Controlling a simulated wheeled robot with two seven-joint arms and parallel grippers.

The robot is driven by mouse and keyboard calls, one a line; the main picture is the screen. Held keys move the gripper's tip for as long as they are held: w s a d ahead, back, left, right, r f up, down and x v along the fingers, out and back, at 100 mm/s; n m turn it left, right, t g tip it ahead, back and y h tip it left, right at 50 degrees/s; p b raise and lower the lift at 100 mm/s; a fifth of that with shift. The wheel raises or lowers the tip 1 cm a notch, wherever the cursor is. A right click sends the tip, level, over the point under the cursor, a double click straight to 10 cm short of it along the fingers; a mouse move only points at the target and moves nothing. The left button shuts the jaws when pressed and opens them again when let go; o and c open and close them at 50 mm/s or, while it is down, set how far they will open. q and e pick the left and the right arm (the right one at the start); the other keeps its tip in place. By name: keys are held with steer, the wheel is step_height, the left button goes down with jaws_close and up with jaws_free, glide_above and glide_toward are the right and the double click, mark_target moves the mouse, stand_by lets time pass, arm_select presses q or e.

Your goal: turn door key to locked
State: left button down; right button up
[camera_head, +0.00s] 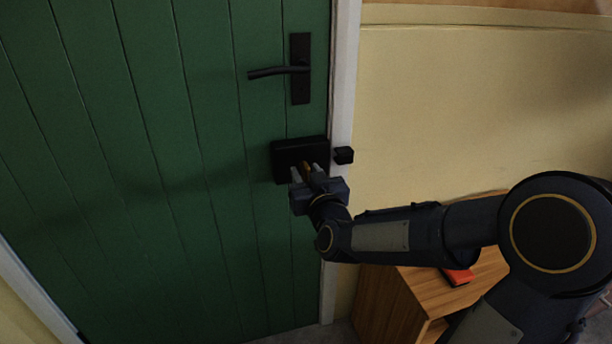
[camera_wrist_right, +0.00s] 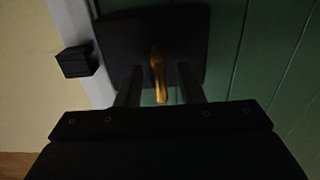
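The green door (camera_head: 150,150) fills the left of the head view and stands closed against its white frame. A black lock box (camera_head: 287,150) sits on the door below the handle; in the right wrist view the lock box (camera_wrist_right: 140,30) is at the top. The brass key (camera_wrist_right: 158,75) sticks out of it, and its tip shows in the head view (camera_head: 306,167). My right gripper (camera_head: 307,171) is at the lock, and its open fingers (camera_wrist_right: 158,82) stand on either side of the key with gaps. My left gripper is not in view.
A black lever handle (camera_head: 282,72) is on the door above the lock. A small black keeper block (camera_head: 343,155) sits on the white frame (camera_head: 342,70). A wooden cabinet (camera_head: 385,300) with a red object (camera_head: 458,276) stands at the right, under my right arm.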

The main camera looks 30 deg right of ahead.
steer(key=shift+w+d, duration=0.15)
steer(key=shift+w, duration=0.3)
jaws_close()
